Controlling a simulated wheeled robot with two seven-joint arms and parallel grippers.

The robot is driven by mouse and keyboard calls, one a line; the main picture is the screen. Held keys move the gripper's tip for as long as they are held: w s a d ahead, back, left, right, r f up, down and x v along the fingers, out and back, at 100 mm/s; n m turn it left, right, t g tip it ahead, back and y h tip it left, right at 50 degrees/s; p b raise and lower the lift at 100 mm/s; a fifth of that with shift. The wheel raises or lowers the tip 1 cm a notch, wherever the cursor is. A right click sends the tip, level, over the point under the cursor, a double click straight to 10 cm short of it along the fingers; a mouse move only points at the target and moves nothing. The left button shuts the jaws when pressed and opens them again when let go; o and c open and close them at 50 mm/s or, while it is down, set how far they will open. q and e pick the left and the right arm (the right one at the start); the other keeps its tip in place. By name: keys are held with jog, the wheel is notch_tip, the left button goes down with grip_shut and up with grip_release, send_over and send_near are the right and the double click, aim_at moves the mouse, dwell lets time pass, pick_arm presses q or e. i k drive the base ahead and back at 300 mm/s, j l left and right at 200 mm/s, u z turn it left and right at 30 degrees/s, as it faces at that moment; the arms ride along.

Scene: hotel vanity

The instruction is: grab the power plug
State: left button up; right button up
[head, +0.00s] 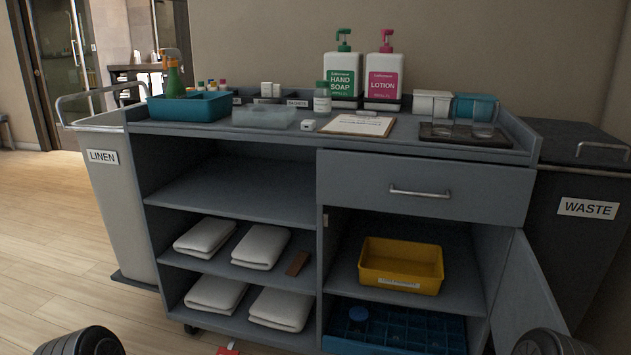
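A small white block (308,126), which looks like the power plug, lies on the cart's top (250,134). It sits between the clear lidded box on its left and the clipboard on its right. It is too small in the picture for me to see any prongs. Dark rounded parts of my two arms show at the bottom left and bottom right corners. Neither of my grippers shows, and nothing of mine is near the white block.
Near the block stand a clear box (263,117), a small bottle (322,98), a clipboard (358,124), and soap (342,80) and lotion (383,80) bottles. A tray with glasses (430,131) is at right. The cabinet door (525,295) hangs open at lower right.

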aim_at(306, 124)
jog(key=i+j, duration=0.5)
jog(key=i, duration=0.15)
jog(key=i+j, duration=0.55)
jog(key=z, duration=1.75)
jog(key=i+j, duration=0.05)
